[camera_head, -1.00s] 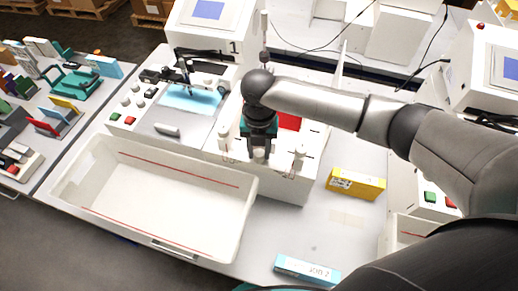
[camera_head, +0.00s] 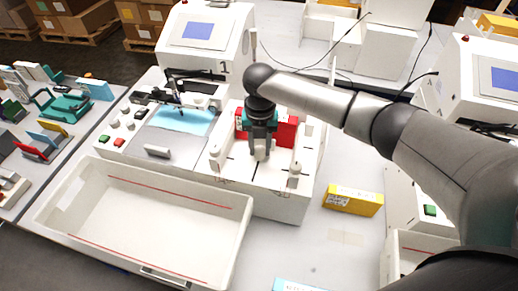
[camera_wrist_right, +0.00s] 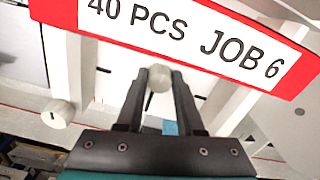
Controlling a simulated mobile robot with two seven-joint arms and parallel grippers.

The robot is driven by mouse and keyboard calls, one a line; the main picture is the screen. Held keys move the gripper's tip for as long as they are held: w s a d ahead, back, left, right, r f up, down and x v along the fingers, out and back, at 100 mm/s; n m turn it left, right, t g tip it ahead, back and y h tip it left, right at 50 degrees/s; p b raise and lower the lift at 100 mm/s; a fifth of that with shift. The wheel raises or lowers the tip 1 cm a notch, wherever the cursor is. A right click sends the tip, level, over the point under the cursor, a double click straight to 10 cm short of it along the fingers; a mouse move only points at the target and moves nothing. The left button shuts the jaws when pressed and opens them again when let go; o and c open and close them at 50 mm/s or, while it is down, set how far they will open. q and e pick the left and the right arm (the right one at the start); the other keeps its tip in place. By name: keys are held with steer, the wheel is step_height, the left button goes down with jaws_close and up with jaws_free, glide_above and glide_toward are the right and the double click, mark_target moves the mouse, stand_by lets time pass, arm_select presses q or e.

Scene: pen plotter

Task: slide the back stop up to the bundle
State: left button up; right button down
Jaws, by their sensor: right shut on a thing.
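The bundle (camera_head: 286,132) is a red-wrapped block at the back of the white unit (camera_head: 262,202). In the right wrist view, its white label (camera_wrist_right: 200,35) reads "40 PCS JOB 6". My right gripper (camera_head: 261,154) points down in front of the bundle and hides part of it. It is shut on a pale round knob (camera_wrist_right: 159,78), seemingly the back stop's; the rest of the stop is hard to make out. The knob appears close to the bundle's face, but I cannot tell whether the stop touches it. My left gripper is out of view.
White posts (camera_head: 294,174) stand at the unit's front corners. A large white tray (camera_head: 150,205) lies front left, a plotter bed with blue film (camera_head: 183,120) behind it. A yellow box (camera_head: 352,200) lies to the right; my right arm spans above that side.

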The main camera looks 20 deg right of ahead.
mark_target(260, 149)
steer(key=c, duration=0.5)
jaws_free()
steer(key=shift+r, duration=0.1)
step_height(260, 149, up, 15)
steer(key=shift+r, duration=0.1)
